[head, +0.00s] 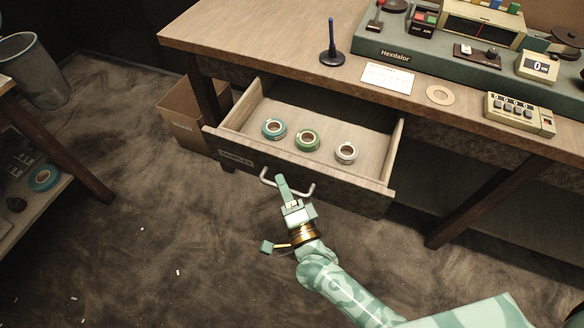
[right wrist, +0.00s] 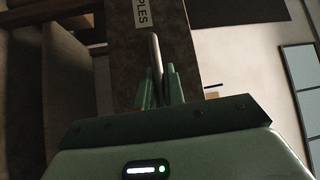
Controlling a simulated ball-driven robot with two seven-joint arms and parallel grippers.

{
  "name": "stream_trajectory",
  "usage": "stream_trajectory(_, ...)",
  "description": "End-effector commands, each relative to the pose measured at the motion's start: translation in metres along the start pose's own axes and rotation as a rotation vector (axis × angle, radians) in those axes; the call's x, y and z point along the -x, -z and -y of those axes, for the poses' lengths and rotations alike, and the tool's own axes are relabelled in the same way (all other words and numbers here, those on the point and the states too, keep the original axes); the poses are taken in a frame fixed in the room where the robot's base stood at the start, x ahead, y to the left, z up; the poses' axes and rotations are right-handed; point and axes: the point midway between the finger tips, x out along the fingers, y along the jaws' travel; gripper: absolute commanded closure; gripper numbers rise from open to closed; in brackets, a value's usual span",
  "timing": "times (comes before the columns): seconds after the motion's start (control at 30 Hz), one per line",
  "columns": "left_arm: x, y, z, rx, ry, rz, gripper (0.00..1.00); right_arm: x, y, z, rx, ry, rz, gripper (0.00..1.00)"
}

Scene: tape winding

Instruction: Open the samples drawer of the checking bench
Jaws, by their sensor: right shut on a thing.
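The samples drawer (head: 290,170) of the checking bench (head: 240,45) stands pulled out, its inside open to view. Three tape rolls lie in it: a blue one (head: 274,121), a green one (head: 307,132) and a white one (head: 346,144). My right gripper (head: 283,183) is shut on the drawer's pale bar handle (head: 305,191) at the front. In the right wrist view the handle (right wrist: 156,55) runs between the fingers (right wrist: 157,85), below a label (right wrist: 142,12) reading "PLES". My left gripper is not in view.
A cardboard box (head: 185,115) stands on the floor left of the drawer. The floor before the drawer is mostly clear.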

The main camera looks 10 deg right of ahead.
Motion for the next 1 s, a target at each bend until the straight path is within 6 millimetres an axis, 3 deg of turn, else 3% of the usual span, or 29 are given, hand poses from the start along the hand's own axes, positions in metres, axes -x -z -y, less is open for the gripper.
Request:
stream_trajectory(0.2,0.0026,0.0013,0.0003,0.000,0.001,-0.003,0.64,0.0105,-0.0089,0.0013,0.001,-0.003,-0.001,1.00)
stream_trajectory(0.6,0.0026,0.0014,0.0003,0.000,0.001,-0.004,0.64,0.0118,-0.0103,0.0010,0.001,-0.003,-0.001,1.00)
stream_trajectory(0.63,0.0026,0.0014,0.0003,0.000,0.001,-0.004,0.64,0.0118,-0.0102,0.0010,0.001,-0.003,-0.001,0.84)
stream_trajectory(0.7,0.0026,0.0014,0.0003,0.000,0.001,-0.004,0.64,0.0116,-0.0102,0.0012,0.001,-0.003,-0.001,0.67)
stream_trajectory(1.0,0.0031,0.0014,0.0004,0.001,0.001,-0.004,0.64,0.0126,-0.0104,0.0022,0.001,-0.001,0.000,0.67)
